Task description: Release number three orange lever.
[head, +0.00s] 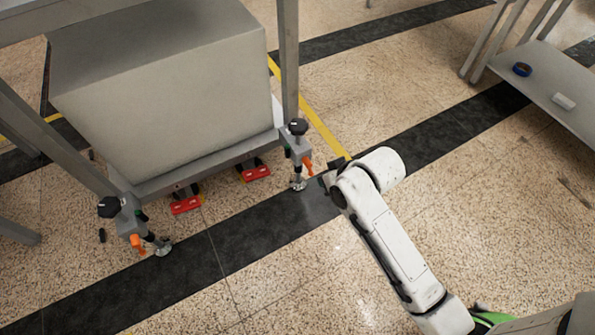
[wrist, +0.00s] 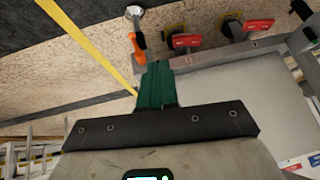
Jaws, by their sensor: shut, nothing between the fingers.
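Two orange levers show in the head view, one on the right corner clamp (head: 307,166) and one on the left corner clamp (head: 138,243). No number is readable on either. My gripper (head: 326,181) is close to the right of the right-hand orange lever, with a small gap seeming to lie between them. In the wrist view, the green fingers (wrist: 155,72) are together and empty, and an orange lever (wrist: 138,50) is just beyond their tips, slightly to the left. I cannot tell whether the fingers touch it.
A large grey block sits on the metal frame (head: 289,60). Red pedals (head: 186,205) (head: 255,173) are at the frame's lower edge. The floor in front is clear.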

